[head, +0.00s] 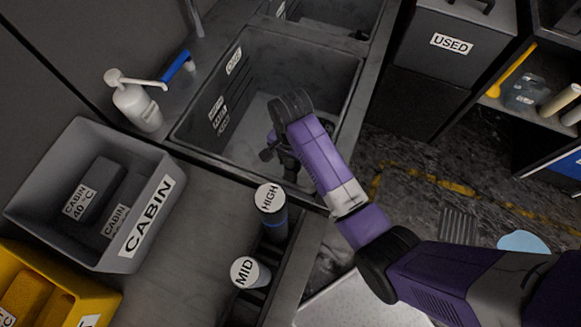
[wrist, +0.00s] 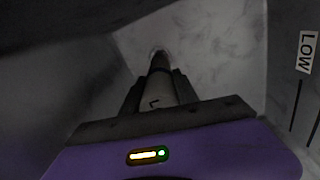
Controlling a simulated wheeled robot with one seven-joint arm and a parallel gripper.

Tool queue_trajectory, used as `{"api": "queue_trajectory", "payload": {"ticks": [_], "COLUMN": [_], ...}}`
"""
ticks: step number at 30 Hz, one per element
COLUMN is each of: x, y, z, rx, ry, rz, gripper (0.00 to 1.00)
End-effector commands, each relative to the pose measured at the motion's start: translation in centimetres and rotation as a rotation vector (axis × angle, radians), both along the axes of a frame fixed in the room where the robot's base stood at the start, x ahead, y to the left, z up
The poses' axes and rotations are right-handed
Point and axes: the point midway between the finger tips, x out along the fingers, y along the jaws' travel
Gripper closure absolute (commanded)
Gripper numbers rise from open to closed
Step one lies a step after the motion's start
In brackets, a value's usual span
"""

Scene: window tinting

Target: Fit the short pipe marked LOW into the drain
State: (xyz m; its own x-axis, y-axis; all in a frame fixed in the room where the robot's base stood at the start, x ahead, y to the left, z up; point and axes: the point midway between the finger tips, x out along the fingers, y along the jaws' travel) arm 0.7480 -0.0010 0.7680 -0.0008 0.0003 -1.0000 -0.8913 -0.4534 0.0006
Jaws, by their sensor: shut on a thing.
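My gripper (wrist: 158,92) is shut on a short pipe (wrist: 160,78), seen in the wrist view. An "L" shows on the pipe; the rest of its marking is hidden. The pipe's far end points at a small pale ring (wrist: 156,51) in the basin floor, which looks like the drain. I cannot tell whether the pipe's end is in it or just above it. In the head view my gripper (head: 290,167) reaches down into the grey basin (head: 235,142), and my arm and the basin's wall hide the pipe and drain.
Pipes marked HIGH (head: 270,202) and MID (head: 248,273) stand in a holder by the basin's near edge. A grey CABIN bin (head: 95,240), a yellow bin (head: 75,305) and a white pump bottle (head: 137,107) stand at left. The basin wall bears a LOW label (wrist: 306,52).

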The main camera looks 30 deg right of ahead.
Motion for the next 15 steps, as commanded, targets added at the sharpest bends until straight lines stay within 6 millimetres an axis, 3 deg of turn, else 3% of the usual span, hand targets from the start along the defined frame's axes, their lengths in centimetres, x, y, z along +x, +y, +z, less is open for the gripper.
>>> {"api": "queue_trajectory", "payload": {"ticks": [15], "x": [0.0], "y": [0.0], "z": [-4.7], "rx": [0.000], "ry": [-0.001], "rz": [0.000], "gripper": [1.00]}}
